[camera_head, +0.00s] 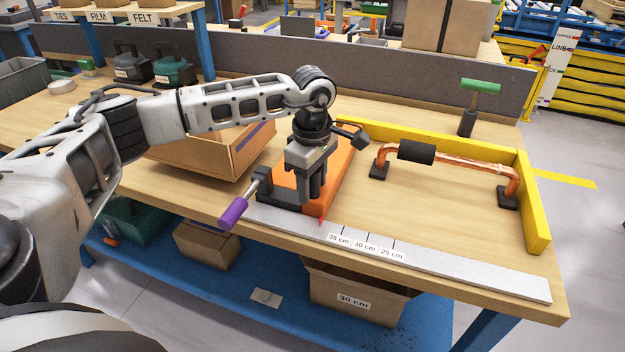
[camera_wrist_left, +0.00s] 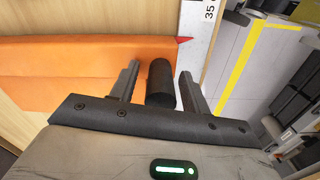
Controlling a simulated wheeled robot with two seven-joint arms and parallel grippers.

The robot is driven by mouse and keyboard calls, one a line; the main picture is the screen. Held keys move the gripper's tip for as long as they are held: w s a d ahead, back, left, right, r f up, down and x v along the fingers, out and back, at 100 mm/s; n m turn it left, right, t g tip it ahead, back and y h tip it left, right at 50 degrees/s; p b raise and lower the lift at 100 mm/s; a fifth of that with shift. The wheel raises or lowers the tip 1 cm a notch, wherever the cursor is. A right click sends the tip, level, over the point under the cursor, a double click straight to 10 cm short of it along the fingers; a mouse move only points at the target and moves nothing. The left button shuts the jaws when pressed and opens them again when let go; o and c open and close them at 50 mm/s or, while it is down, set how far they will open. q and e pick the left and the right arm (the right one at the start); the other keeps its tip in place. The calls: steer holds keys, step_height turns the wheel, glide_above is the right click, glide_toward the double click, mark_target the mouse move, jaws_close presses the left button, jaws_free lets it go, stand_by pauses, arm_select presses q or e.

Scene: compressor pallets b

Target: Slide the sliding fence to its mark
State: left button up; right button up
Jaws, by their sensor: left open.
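The sliding fence (camera_head: 340,167) is a long orange block lying across the bench, with a dark clamp block at its near end. A lever with a purple handle (camera_head: 233,212) sticks out to the left from that clamp. A grey ruler (camera_head: 440,262) runs along the front edge with marks labelled 35 cm, 30 cm and 25 cm. The fence's near end, with a small red pointer, is left of the 35 cm mark. My left gripper (camera_head: 314,196) points down over the near end. In the left wrist view its open fingers stand on both sides of a black knob (camera_wrist_left: 160,84); contact is unclear.
A copper pipe with a black sleeve (camera_head: 416,152) stands on the bench right of the fence. A yellow fixed fence (camera_head: 537,205) borders the right side and back. An open cardboard box (camera_head: 205,155) stands left of the fence. A box labelled 30 cm (camera_head: 335,290) sits below.

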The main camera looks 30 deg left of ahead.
arm_select(q)
jaws_close()
steer(key=d, duration=0.3)
steer(key=w+d+b, duration=0.1)
steer(key=d, duration=0.1)
steer(key=shift+w+d, duration=0.2)
steer(key=shift+d, duration=0.2)
arm_select(e)
steer(key=shift+w+f, duration=0.15)
steer(key=shift+w, duration=0.05)
arm_select(q)
jaws_free()
